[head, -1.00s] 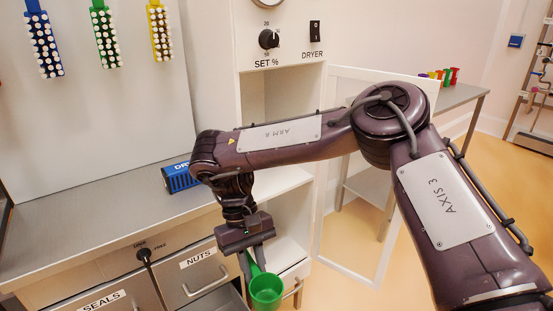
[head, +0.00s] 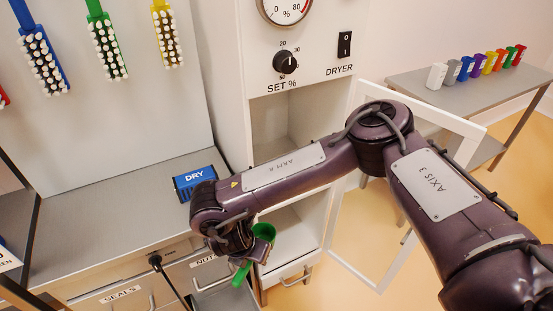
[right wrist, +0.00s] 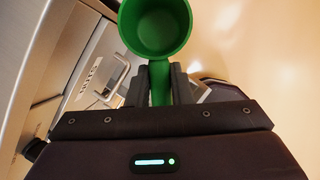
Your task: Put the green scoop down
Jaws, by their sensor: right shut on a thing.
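The green scoop (head: 264,232) is in my right gripper, in front of the cabinet and beside the drawer fronts. Its handle (head: 241,273) points down and left in the head view. My right gripper (right wrist: 160,76) is shut on the scoop's handle. In the right wrist view the round cup (right wrist: 160,25) sits just beyond the fingertips, its open mouth facing the camera, and it looks empty. In the head view my wrist partly hides the fingers. My left gripper is not in view.
A grey counter (head: 100,218) lies left, with a blue DRY block (head: 195,181) at its back. Drawers marked SEALS (head: 120,294) and NUTS are below. The dryer cabinet (head: 285,125) has an open white-framed door (head: 352,270) to the right. Several coloured items stand on a far table (head: 440,98).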

